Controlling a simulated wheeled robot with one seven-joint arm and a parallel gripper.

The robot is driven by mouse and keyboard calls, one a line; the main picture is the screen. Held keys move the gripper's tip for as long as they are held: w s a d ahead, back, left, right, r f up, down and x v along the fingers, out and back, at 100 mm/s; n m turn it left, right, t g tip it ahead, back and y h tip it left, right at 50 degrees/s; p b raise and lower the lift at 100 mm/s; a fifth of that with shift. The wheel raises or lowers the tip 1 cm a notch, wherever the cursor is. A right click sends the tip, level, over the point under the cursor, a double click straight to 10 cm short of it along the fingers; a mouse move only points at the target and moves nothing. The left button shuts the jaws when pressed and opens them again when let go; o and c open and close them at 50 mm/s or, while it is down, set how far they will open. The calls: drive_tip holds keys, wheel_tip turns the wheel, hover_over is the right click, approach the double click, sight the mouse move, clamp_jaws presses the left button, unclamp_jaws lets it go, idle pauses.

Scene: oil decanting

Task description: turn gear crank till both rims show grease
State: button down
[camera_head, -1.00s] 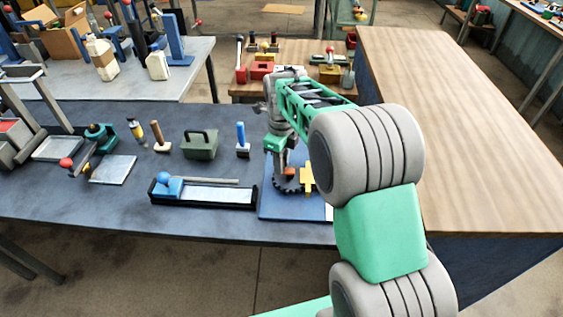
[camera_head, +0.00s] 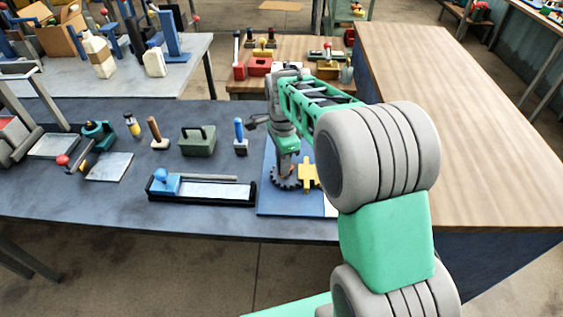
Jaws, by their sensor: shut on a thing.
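A dark toothed gear (camera_head: 287,184) lies on a blue board (camera_head: 283,206) near the front of the grey bench. A yellow toothed piece (camera_head: 308,173) is beside it on the right. My gripper (camera_head: 285,171) points down over the gear and is shut on the gear crank, small in view and mostly hidden by my gripper and wrist. I cannot make out grease on either rim at this size. Part of the board is behind my arm.
The wooden table (camera_head: 460,130) at right is bare.

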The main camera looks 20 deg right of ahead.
sight(298, 173)
drive_tip(key=n, duration=0.4)
drive_tip(key=s+d+n, duration=0.1)
drive_tip(key=n, duration=0.1)
drive_tip(key=shift+d, duration=0.1)
drive_tip(key=n, duration=0.2)
drive_tip(key=d+n, duration=0.1)
drive_tip(key=n, duration=0.3)
drive_tip(key=shift+d+r+n, duration=0.1)
drive_tip(key=shift+d+n, duration=0.15)
drive_tip(key=shift+n, duration=0.05)
drive_tip(key=n, duration=0.2)
drive_tip(key=d+n, duration=0.1)
drive_tip(key=n, duration=0.3)
drive_tip(key=shift+w+d, duration=0.2)
drive_tip(key=shift+w, duration=0.1)
drive_tip(key=n, duration=0.4)
drive_tip(key=shift+w+d, duration=0.25)
drive_tip(key=shift+w, duration=0.05)
drive_tip(key=shift+w+d+n, duration=0.1)
drive_tip(key=shift+w+n, duration=0.1)
drive_tip(key=shift+n, duration=0.55)
drive_tip(key=shift+w+d+n, duration=0.1)
drive_tip(key=shift+w+n, duration=0.05)
drive_tip(key=shift+n, duration=0.6)
drive_tip(key=c, duration=1.2)
unclamp_jaws()
drive_tip(key=shift+c, duration=0.2)
